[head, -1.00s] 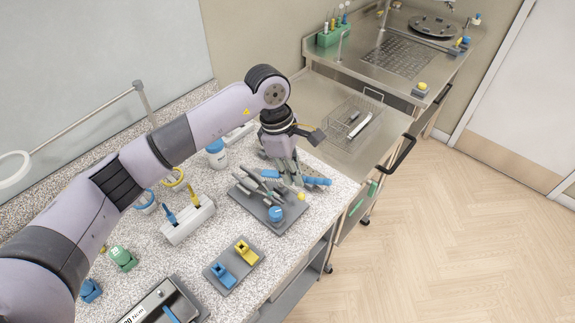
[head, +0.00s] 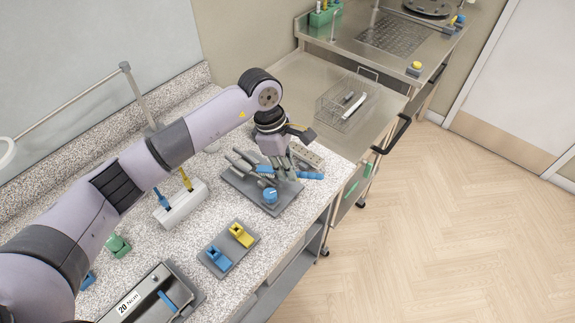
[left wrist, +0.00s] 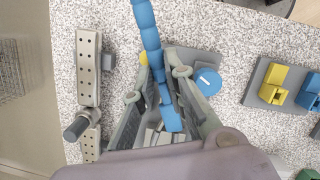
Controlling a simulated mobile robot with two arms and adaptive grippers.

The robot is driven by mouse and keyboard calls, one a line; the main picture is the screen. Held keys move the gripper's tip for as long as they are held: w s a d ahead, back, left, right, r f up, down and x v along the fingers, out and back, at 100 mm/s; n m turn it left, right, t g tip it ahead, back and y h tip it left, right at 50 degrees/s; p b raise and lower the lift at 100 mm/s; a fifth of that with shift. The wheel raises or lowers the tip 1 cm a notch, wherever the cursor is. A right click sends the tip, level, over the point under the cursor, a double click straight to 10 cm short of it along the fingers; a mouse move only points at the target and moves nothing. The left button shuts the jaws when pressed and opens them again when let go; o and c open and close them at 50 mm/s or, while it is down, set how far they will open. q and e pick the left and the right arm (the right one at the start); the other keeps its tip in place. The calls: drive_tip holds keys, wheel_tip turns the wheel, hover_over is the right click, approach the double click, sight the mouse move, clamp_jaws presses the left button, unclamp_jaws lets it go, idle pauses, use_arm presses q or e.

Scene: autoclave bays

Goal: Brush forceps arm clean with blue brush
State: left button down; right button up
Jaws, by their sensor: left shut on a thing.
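My left gripper (head: 284,170) is shut on a long blue brush (head: 310,175), held crosswise over the far right part of a grey holder plate (head: 285,203). In the left wrist view the blue brush (left wrist: 151,38) runs between the two fingers (left wrist: 160,92). Several grey tool-like pieces (head: 241,161) lie on the plate to the left of my gripper. I cannot tell which one is the forceps arm, or whether the brush touches it; the fingers hide part of that spot. A round blue knob (head: 270,195) sits on the plate. My right gripper is out of view.
A perforated pale strip (left wrist: 88,62) lies beside the gripper. A small grey stand with blue and yellow clips (head: 229,247) and a white holder (head: 181,208) are nearer. A wire basket (head: 343,104) is on the steel bench beyond. The speckled counter ends at the right.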

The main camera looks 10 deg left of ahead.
use_arm(q)
drive_tip(key=shift+f+b, duration=0.4)
drive_tip(key=shift+b, duration=0.1)
idle(0.4)
drive_tip(key=shift+f+b, duration=0.1)
drive_tip(key=shift+b, duration=0.25)
idle(0.9)
drive_tip(key=shift+s+a, duration=0.1)
drive_tip(key=shift+s, duration=0.25)
